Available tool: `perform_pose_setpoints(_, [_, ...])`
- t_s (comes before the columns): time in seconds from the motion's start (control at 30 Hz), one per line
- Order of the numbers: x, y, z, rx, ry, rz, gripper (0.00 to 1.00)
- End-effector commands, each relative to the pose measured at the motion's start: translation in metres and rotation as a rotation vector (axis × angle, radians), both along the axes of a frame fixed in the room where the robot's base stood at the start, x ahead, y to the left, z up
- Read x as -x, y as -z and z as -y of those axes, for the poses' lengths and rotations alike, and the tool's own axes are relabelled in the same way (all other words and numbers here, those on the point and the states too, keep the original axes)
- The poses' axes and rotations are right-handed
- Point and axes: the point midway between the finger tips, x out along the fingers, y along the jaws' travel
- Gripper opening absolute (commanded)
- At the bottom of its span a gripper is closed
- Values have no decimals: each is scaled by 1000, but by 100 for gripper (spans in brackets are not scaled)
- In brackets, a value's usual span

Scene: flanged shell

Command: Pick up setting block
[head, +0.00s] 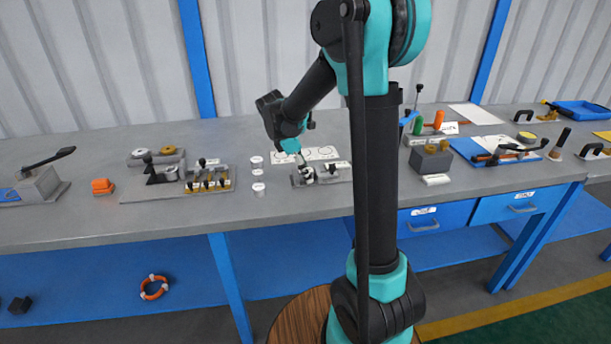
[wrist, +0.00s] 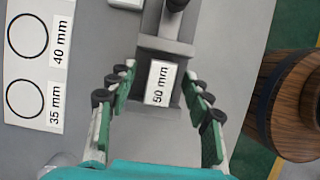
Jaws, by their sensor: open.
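A grey block with a white "50 mm" label (wrist: 160,84) lies between my gripper's fingers in the wrist view; I take it as the setting block. It sits at the end of a grey fixture (wrist: 167,44) with a dark knob at the top edge. My gripper (wrist: 158,100) is open, with green-padded fingers apart on either side of the block and no clear contact. In the head view my gripper (head: 303,167) is low over the left part of the small grey fixture (head: 343,175) on the bench. The block is mostly hidden there.
A white sheet with circles marked 40 mm and 35 mm (wrist: 36,62) lies beside the fixture. Several white round pieces (head: 258,188) stand left of it, then a plate with brass-coloured parts (head: 208,185). An orange block (head: 103,186) is farther left.

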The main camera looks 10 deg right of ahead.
Motion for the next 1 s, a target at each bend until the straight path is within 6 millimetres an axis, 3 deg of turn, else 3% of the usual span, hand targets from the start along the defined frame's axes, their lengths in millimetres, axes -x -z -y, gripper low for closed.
perform_pose_setpoints(0.23, [0,1,0,0,0,0,48])
perform_pose_setpoints(0.6, [0,1,0,0,0,0,2])
perform_pose_setpoints(1.0, [0,-1,0,0,0,0,0])
